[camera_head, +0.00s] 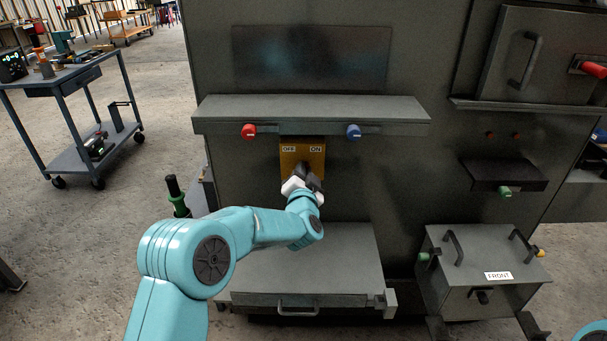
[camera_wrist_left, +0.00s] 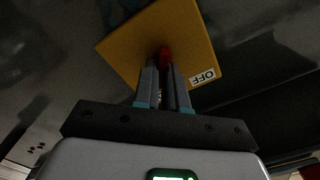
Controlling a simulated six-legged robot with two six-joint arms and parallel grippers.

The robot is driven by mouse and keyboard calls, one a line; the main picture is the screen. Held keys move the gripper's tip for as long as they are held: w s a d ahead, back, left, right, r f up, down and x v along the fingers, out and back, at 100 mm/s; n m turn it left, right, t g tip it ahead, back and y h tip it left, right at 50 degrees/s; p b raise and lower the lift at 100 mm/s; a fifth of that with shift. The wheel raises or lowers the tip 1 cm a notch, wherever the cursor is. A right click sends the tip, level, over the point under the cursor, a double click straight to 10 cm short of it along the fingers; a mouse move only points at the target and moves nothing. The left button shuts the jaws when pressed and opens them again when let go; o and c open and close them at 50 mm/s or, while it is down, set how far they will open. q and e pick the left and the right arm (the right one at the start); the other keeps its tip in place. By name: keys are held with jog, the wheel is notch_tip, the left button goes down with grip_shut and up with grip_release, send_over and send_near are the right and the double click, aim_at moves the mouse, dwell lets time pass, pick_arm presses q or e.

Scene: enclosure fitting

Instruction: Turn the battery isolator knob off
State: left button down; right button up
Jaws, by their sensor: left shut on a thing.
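The battery isolator is a yellow plate (camera_head: 290,155) on the grey cabinet front, under a shelf, with an OFF label at its left and an ON label at its right. My left gripper (camera_head: 308,176) is at the plate's lower part and covers the knob in the head view. In the left wrist view the yellow plate (camera_wrist_left: 130,45) looks tilted, and the red knob (camera_wrist_left: 165,54) shows between the fingertips of my left gripper (camera_wrist_left: 164,75). The fingers are shut on it. Most of the knob is hidden, so its pointing direction cannot be told. My right gripper is not in view.
The grey shelf (camera_head: 320,110) juts out above the plate, with a red knob (camera_head: 249,131) and a blue knob (camera_head: 353,131) on its edge. A drawer unit (camera_head: 300,265) juts out below. A box labelled FRONT (camera_head: 455,290) stands at the right. A cart (camera_head: 75,75) stands at the left.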

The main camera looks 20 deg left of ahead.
pick_arm(q)
jog(key=shift+s+a+n+b, duration=0.1)
jog(key=shift+a+n+b, duration=0.1)
jog(key=shift+n+b, duration=3.5)
jog(key=shift+a+n+b, duration=0.2)
jog(key=shift+n+b, duration=2.3)
jog(key=shift+n, duration=2.4)
jog(key=c, duration=1.2)
grip_release()
jog(key=v, duration=1.6)
jog(key=shift+s+r, duration=0.1)
jog(key=shift+s, duration=0.05)
